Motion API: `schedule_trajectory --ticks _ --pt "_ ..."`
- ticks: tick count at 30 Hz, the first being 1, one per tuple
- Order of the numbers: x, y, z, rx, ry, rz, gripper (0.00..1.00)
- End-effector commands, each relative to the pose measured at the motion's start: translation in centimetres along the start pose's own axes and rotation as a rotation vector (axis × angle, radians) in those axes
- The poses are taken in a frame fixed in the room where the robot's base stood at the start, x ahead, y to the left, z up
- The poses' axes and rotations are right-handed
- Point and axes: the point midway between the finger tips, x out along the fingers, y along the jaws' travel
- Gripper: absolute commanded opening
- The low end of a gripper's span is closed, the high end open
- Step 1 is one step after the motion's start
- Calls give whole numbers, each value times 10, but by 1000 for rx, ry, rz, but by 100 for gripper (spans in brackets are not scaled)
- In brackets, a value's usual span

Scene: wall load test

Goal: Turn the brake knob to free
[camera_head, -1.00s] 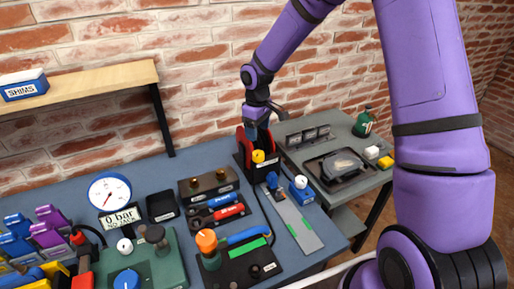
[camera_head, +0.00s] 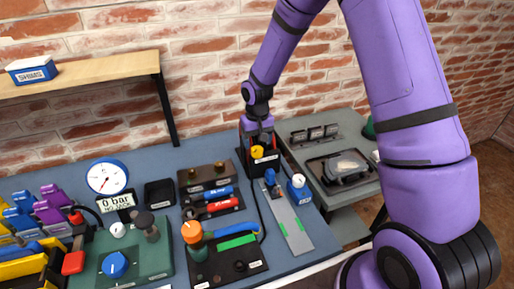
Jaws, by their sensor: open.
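A yellow knob (camera_head: 257,152) with a pale mark sits on the front of a black holder (camera_head: 264,168) with red parts, at the back of the blue-grey bench. The holder has a white label too small to read. My gripper (camera_head: 259,139) points down just above and behind the yellow knob. Its jaws are open, and the fingertips are small and partly hidden, so I cannot tell whether they touch the knob. Other knobs show too: a blue knob (camera_head: 115,264) on a green plate and an orange knob (camera_head: 192,231) on a black plate.
A pressure gauge (camera_head: 107,176) above a "0 bar" display (camera_head: 115,202) stands at left. A side table (camera_head: 357,201) carries a black tray. A shelf (camera_head: 90,72) hangs at upper left.

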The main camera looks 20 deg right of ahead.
Motion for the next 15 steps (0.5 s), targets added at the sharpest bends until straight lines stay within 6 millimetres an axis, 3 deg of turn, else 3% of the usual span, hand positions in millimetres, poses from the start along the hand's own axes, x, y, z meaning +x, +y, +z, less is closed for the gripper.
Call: schedule_trajectory --ticks 6,15 --pt "26 0 0 1 -1 0 69" --pt "34 0 0 -1 1 0 69"
